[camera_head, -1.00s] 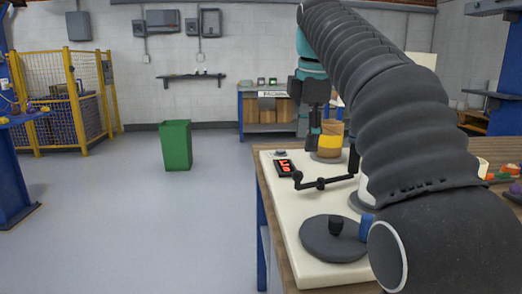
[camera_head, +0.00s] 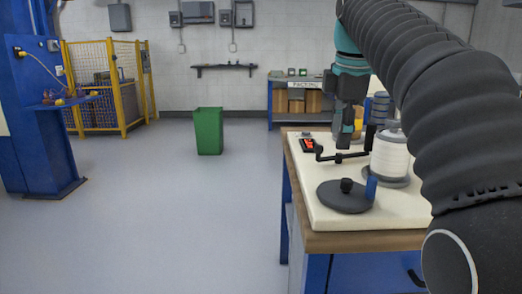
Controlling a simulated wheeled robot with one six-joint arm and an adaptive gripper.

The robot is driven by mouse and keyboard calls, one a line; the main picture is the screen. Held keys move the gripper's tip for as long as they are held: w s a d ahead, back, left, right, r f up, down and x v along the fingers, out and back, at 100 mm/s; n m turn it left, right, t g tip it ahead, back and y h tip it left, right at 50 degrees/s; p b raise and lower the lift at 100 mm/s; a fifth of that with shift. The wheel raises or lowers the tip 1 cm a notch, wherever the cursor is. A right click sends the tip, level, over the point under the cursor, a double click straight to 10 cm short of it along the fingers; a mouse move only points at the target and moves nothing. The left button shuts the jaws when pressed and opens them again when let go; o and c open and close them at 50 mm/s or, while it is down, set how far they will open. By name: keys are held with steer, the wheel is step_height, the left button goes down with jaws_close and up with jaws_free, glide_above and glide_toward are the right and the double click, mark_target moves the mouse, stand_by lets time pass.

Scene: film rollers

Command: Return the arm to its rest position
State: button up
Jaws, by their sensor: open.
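My gripper (camera_head: 347,128), dark with a teal wrist, points down above the far part of the cream board (camera_head: 322,212) on the workbench. Its fingers look apart with nothing held. My black-sleeved arm reaches in from the lower right and hides the bench's right side. On the board, a white roll (camera_head: 389,157) stands on a grey base, behind a dark disc (camera_head: 343,197) with a blue handle. A black crank-like bar (camera_head: 338,156) and a small red display (camera_head: 307,145) lie below and left of the gripper in the picture. Whether the gripper touches anything cannot be told.
A green bin (camera_head: 208,131) stands on the open grey floor to the left. A yellow fenced cell (camera_head: 103,88) and a blue post (camera_head: 37,115) are farther left. A packing bench (camera_head: 295,97) stands at the back wall. The workbench's wooden front edge (camera_head: 370,241) is close.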

steer(key=s+f+m+t, duration=0.1)
steer(key=s+f+m, duration=0.7)
steer(key=s+f, duration=0.3)
steer(key=s+f+m+t, duration=0.2)
steer(key=s+f+m, duration=0.7)
steer(key=f, duration=0.8)
steer(key=shift+s, duration=1.25)
